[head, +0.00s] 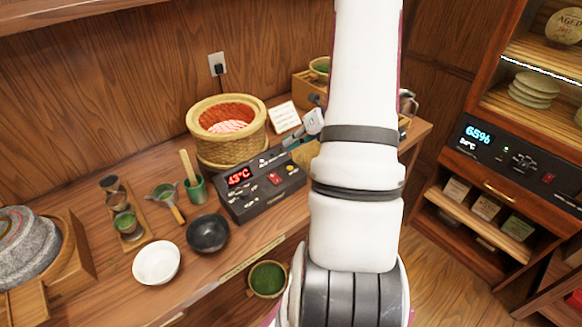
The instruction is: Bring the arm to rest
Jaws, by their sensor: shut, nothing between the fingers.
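My arm (355,230) rises through the middle of the head view, white with dark bands, and covers part of the counter behind it. My gripper (284,140) shows only in part, as small grey pieces just left of the arm. It points down and left above the back of the black control box (262,187) that reads 43°C. It is shut and holds nothing. Its far side is hidden behind the arm.
A wicker basket (204,152) with a red lining stands left of the gripper. A white bowl (157,263), a black bowl (208,234) and a stone mill (28,245) are on the counter further left. A wooden cabinet (487,186) stands at right.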

